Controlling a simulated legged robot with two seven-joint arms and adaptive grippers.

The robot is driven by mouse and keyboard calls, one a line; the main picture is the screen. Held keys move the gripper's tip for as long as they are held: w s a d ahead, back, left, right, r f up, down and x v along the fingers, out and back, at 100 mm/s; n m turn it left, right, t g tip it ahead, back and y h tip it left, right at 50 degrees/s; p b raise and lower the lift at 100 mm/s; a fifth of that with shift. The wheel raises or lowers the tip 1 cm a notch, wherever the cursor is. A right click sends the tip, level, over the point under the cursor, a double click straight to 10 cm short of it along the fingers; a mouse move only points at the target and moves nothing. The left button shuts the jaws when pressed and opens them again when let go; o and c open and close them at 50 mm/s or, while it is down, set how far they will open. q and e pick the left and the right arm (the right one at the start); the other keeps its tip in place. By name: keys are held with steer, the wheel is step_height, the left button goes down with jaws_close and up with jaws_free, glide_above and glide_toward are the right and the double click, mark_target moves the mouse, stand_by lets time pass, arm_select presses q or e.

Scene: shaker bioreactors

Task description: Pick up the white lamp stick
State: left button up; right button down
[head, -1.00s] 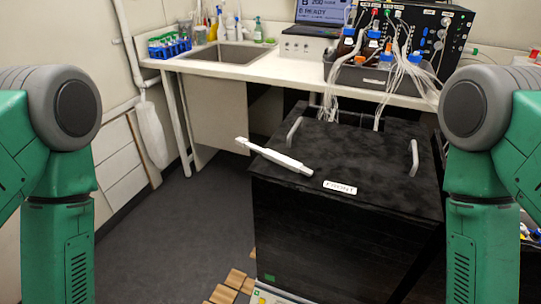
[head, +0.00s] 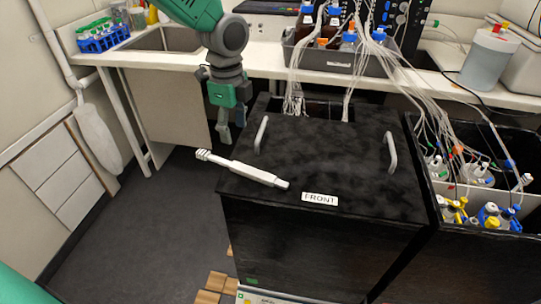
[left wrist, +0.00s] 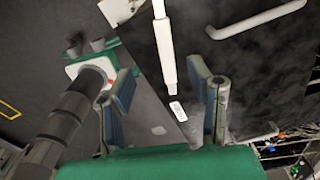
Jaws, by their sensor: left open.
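The white lamp stick (head: 242,170) lies on the black box top (head: 325,160) near its front left corner. Its ridged end sticks out past the left edge. My left gripper (head: 231,128) is open and empty, pointing down beside the box's back left, behind and apart from the stick. In the left wrist view, the stick (left wrist: 164,45) runs down from the top edge, its lower end appearing between the two spread fingers (left wrist: 163,98). My right gripper is not in view.
Two raised handles (head: 262,134) (head: 391,152) stand on the box top. A FRONT label (head: 320,199) is near its front edge. Tubes (head: 297,75) hang behind the box. A sink counter (head: 140,52) is at the back left. Bottles crowd the bin (head: 520,150) at right.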

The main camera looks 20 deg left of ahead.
arm_select(q)
glide_above(239, 166)
steer(key=d, duration=0.1)
step_height(239, 166, down, 7)
steer(key=shift+d+r+b, duration=0.1)
steer(key=shift+r+b, duration=0.05)
steer(key=shift+b, duration=0.15)
steer(key=shift+a+f, duration=0.4)
steer(key=shift+f, duration=0.15)
steer(key=f, duration=0.4)
steer(key=shift+a+f, duration=0.25)
steer(key=shift+f, duration=0.05)
steer(key=shift+w+d+f, duration=0.1)
steer(key=shift+d+f, duration=0.1)
steer(key=shift+d, duration=0.1)
steer(key=shift+r, duration=0.1)
steer(key=shift+c, duration=0.5)
steer(key=c, duration=0.7)
jaws_close()
steer(key=shift+a, duration=0.2)
